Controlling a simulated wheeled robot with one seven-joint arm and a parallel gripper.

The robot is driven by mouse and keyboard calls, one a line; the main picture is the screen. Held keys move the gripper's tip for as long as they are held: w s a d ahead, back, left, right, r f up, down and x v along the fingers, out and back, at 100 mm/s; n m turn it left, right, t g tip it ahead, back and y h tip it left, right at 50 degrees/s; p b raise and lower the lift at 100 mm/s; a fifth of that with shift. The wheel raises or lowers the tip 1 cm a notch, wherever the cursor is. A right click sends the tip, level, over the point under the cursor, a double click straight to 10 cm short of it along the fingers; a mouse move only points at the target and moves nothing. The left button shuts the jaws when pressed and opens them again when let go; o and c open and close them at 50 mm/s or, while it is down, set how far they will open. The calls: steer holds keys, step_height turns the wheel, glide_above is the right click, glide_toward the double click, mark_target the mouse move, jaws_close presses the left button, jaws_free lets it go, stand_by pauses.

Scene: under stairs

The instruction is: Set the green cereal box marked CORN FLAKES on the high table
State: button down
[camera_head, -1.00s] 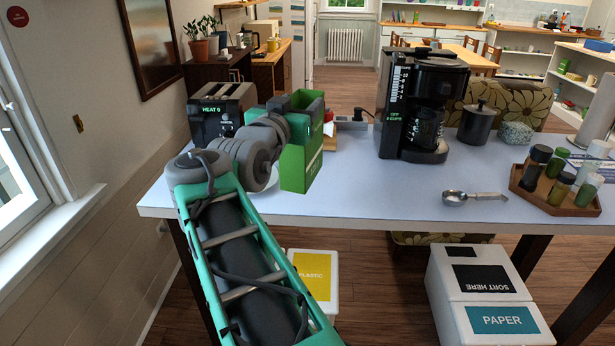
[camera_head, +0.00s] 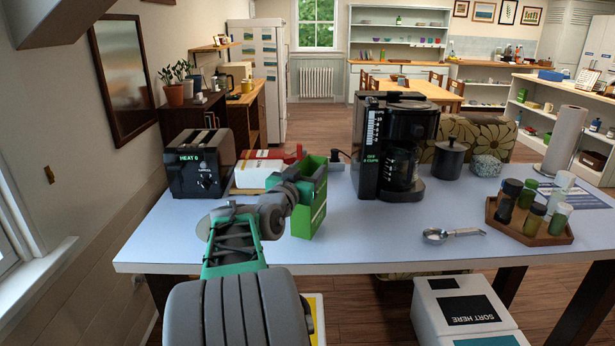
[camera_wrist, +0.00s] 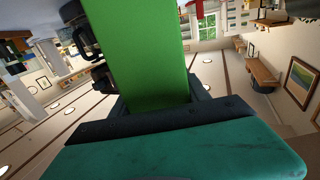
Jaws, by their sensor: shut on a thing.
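The green cereal box (camera_head: 310,206) stands roughly upright over the left part of the high table (camera_head: 352,243), with its face turned right. Its lettering is too small to read. My gripper (camera_head: 297,186) is shut on the box from the left. In the wrist view the plain green side of the box (camera_wrist: 155,60) rises from between the dark jaws of my gripper (camera_wrist: 155,112). The box's lower edge appears close to the pale blue tabletop. I cannot tell whether it touches.
A toaster (camera_head: 201,163) and a red-and-white packet (camera_head: 258,168) are left of the box. A black coffee maker (camera_head: 395,148) stands to its right. A metal scoop (camera_head: 452,234) and a wooden tray of jars (camera_head: 488,218) are further right. The table's front middle is bare.

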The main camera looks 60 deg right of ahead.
steer(key=shift+f, duration=0.85)
